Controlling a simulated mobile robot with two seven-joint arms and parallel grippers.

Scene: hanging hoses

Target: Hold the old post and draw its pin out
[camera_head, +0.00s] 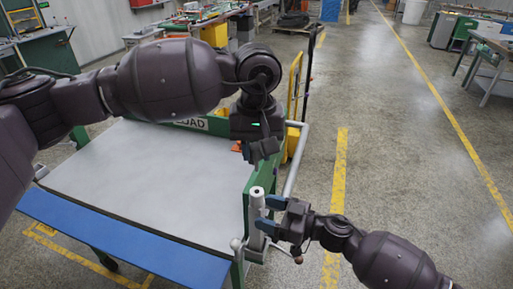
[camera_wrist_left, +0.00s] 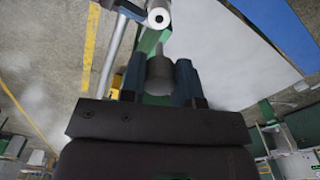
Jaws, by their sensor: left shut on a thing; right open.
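The old post (camera_head: 257,208) is a pale upright cylinder at the right edge of the table. Its round top with a dark hole shows in the left wrist view (camera_wrist_left: 158,17). The pin (camera_wrist_left: 160,70) is a grey cylinder with a thinner tip. My left gripper (camera_wrist_left: 160,82) is shut on it, blue fingers on both sides. In the head view my left gripper (camera_head: 263,156) is above the post, and the pin is not clear there. The pin looks clear of the hole. My right gripper (camera_head: 270,215) is open, with blue fingers beside the post; contact cannot be told.
The grey table top (camera_head: 150,185) is bare, with a blue front edge (camera_head: 120,240) and a green raised rim. A pale rail (camera_head: 296,160) runs beside the post. A yellow cart (camera_head: 294,90) stands behind. The floor at right is open.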

